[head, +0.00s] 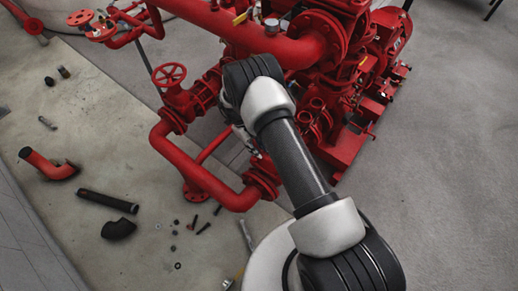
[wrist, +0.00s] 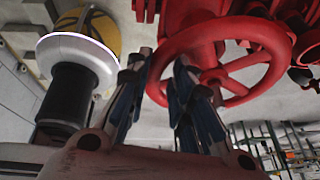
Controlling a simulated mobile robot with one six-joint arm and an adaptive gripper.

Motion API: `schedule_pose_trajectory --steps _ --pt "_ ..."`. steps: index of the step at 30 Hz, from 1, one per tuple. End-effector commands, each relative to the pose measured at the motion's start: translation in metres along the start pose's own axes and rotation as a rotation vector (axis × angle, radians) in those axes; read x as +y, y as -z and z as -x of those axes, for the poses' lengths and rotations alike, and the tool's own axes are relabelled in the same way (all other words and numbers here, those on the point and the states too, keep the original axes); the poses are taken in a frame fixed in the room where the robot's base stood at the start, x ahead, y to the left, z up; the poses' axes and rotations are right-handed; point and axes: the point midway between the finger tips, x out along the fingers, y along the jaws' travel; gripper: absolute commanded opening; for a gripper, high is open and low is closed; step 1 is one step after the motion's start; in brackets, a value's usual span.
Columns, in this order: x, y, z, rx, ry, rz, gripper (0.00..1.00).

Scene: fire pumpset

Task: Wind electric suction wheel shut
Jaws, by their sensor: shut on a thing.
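A red spoked handwheel (wrist: 213,77) fills the upper middle of the wrist view, with the red valve body behind it. My gripper (wrist: 161,66) has one finger on each side of the wheel's left rim and is shut on it. In the head view my gripper (head: 246,142) is mostly hidden behind my arm, among the red pipes. The gripped wheel is hidden there too. I cannot tell from the wheel how far it is turned.
Another red handwheel (head: 169,74) stands left of my arm, above a red pipe elbow (head: 168,135). The red pumpset (head: 345,125) crowds the arm's right side. Loose pipe pieces (head: 107,201) and bolts lie on the pale floor slab. Grey floor at right is clear.

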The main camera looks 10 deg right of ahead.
Motion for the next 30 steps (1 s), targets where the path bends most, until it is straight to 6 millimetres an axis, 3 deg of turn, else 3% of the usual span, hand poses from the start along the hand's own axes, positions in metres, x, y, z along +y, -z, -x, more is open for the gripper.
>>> schedule_pose_trajectory --steps 7,8,16,26,30 --pt "0.000 -0.005 0.003 -0.015 0.004 0.005 0.00" --pt "0.000 -0.005 0.003 -0.015 0.004 0.005 0.22" --pt "0.000 -0.003 0.002 -0.011 0.003 0.003 0.40" --pt "-0.001 -0.002 0.002 -0.006 0.002 0.001 0.41" --pt "-0.001 -0.003 0.017 -0.009 0.004 0.001 0.41"
